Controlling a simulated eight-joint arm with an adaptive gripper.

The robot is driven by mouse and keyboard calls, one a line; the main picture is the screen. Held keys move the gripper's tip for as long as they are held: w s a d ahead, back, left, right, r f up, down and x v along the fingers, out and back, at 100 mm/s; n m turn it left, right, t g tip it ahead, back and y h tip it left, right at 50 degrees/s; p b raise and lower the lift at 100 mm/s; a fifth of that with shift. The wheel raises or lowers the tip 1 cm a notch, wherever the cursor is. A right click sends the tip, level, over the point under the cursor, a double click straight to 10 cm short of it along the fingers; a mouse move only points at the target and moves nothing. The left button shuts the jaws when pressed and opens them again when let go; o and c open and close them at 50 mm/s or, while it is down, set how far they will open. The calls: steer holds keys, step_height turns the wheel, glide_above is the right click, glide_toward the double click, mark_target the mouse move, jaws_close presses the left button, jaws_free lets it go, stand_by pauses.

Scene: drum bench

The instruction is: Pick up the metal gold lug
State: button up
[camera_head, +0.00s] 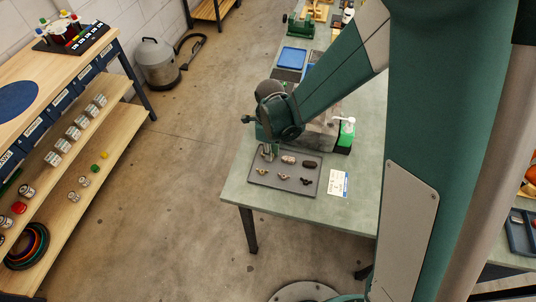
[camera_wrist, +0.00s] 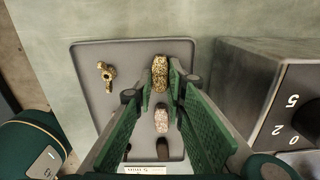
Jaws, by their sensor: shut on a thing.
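The gold speckled lug (camera_wrist: 159,72) stands out between my fingertips in the wrist view. My gripper (camera_wrist: 161,82) is shut on it, with one green-padded finger at each side. The lug is over or on the dark grey tray (camera_wrist: 88,55); I cannot tell whether it touches. In the head view my gripper (camera_head: 268,154) points down at the tray's back left corner, and the lug in it is too small to make out. A pinkish speckled lug (camera_head: 288,160) and a dark lug (camera_head: 309,164) lie in line to the right.
Several small wing nuts lie along the tray's front, one brassy wing nut (camera_wrist: 106,76) close beside my gripper. A grey box with a numbered dial (camera_wrist: 275,95) stands close by. A white label card (camera_head: 338,183) lies right of the tray. The green bench top (camera_head: 240,190) is clear at front left.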

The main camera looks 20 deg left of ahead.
steer(key=shift+r, duration=0.15)
step_height(320, 180, up, 10)
steer(key=shift+p, duration=0.45)
stand_by(0.4)
